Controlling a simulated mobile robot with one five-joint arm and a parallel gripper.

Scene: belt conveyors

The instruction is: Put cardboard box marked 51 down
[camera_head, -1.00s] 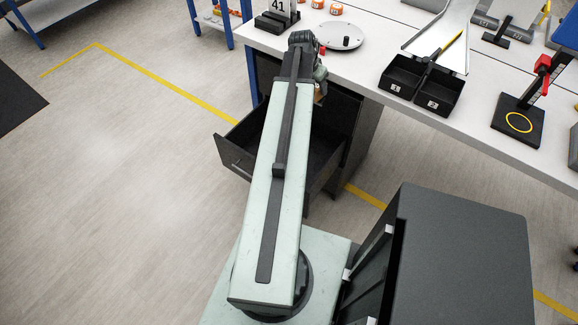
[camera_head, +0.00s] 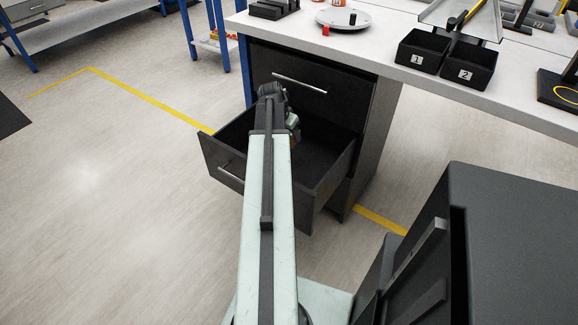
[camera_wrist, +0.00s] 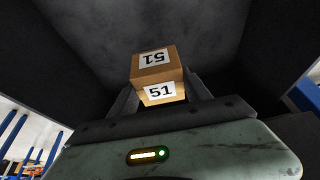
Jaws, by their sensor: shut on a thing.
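The cardboard box marked 51 (camera_wrist: 157,74) is a small brown box with white "51" labels on two faces. It sits between the fingers of my gripper (camera_wrist: 160,98) in the wrist view. My gripper is shut on it. In the head view my gripper's end (camera_head: 285,125) is over the open dark drawer (camera_head: 323,178) of the cabinet under the table. The box is mostly hidden behind my arm there. Dark drawer surfaces surround the box in the wrist view. I cannot tell whether it touches the drawer floor.
A closed drawer (camera_head: 300,84) is above the open one. The white tabletop (camera_head: 375,52) carries black bins marked 1 (camera_head: 420,52) and 2 (camera_head: 468,66), and a round grey plate (camera_head: 342,19). Open floor lies left. A dark grey block (camera_head: 510,240) stands at the right.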

